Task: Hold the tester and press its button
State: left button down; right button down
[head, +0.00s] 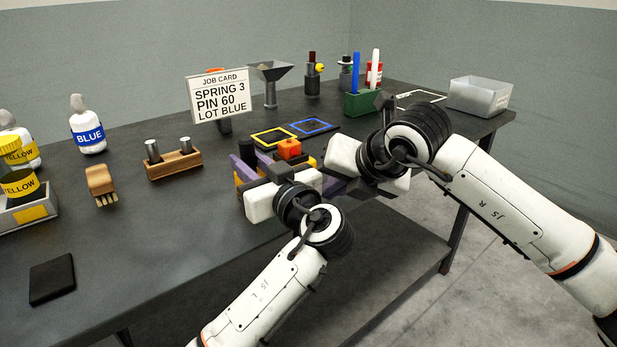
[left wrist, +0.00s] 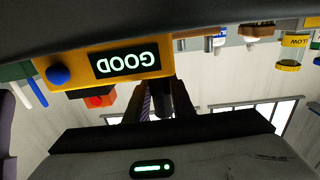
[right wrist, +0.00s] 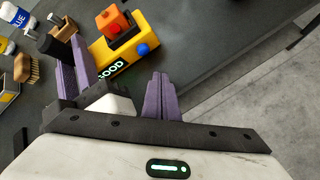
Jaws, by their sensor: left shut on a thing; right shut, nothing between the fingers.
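The tester is a yellow box (right wrist: 110,52) with a blue button (right wrist: 143,49) and a lit display reading GOOD. An orange block (right wrist: 113,24) sits on it. My left gripper (head: 262,162) is shut on the tester near the front of the table. In the left wrist view the tester (left wrist: 80,64) shows its display upside down, with the blue button (left wrist: 58,74) uncovered. In the head view most of its body is hidden behind my left gripper; the orange block (head: 290,148) shows. My right gripper (right wrist: 158,80) is shut and empty, its tips close to the button, seemingly apart from it.
A yellow-framed pad (head: 274,138) and a blue-framed pad (head: 314,126) lie behind the tester. A wooden block with metal pins (head: 173,165) and a brush (head: 102,183) stand left. A job card (head: 219,96) stands behind. A green pen holder (head: 364,104) is at the back.

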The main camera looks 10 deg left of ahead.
dwell(0.4)
dwell(0.5)
pick_arm(q)
jog(key=c, duration=1.4)
grip_release()
jog(key=shift+c, duration=0.2)
